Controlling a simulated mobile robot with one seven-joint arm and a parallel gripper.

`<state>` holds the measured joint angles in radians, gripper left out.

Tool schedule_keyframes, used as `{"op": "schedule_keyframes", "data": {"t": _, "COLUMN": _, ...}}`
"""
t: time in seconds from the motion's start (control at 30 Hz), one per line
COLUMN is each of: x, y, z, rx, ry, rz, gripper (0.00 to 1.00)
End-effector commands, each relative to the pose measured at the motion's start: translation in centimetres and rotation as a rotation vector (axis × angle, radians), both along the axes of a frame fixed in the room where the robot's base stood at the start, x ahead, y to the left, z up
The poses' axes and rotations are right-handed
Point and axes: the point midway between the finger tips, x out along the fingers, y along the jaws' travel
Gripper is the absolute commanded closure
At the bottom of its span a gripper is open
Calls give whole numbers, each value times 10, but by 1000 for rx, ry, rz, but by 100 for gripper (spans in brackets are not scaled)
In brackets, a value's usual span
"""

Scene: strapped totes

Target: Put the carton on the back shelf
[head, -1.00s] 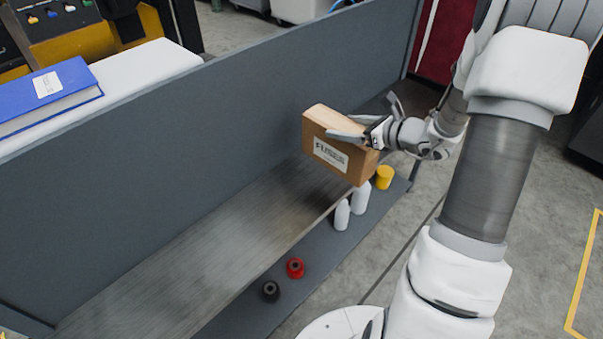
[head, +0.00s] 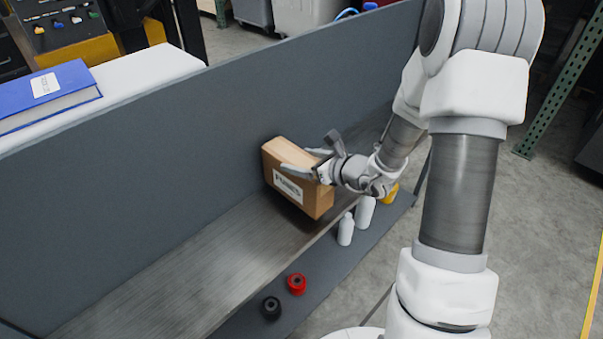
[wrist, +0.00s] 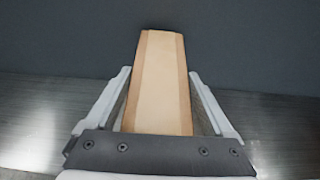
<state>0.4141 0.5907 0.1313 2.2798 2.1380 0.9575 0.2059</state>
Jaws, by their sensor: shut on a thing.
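The carton (head: 300,189) is a brown cardboard box with a white printed label on its side. My gripper (head: 308,172) is shut on it, with a finger along each side. The carton is tilted and appears held above the brushed-metal surface (head: 190,275), close to the dark grey upright panel (head: 190,145). In the wrist view the carton (wrist: 160,85) stands out between the two fingers of my gripper (wrist: 160,95), pointing toward the dark panel. Whether its lower edge touches the metal is unclear. Which surface is the back shelf is not marked.
A blue binder (head: 50,95) lies on a white surface behind the panel. The metal surface left of the carton is clear.

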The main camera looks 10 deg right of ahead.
Motion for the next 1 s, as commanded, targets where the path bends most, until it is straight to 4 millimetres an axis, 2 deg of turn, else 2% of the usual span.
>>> {"op": "schedule_keyframes", "data": {"t": 0.3, "x": 1, "y": 0, "z": -36, "rx": 2, "ry": -5, "rz": 0, "gripper": 100}}
{"op": "schedule_keyframes", "data": {"t": 0.7, "x": 1, "y": 0, "z": -40, "rx": 2, "ry": -6, "rz": 1, "gripper": 100}}
{"op": "schedule_keyframes", "data": {"t": 0.73, "x": 0, "y": 0, "z": -42, "rx": 0, "ry": 0, "rz": 0, "gripper": 11}}
{"op": "schedule_keyframes", "data": {"t": 0.8, "x": 0, "y": 0, "z": -41, "rx": 0, "ry": 0, "rz": 0, "gripper": 0}}
{"op": "schedule_keyframes", "data": {"t": 1.0, "x": 0, "y": 0, "z": -41, "rx": 0, "ry": 0, "rz": 0, "gripper": 0}}
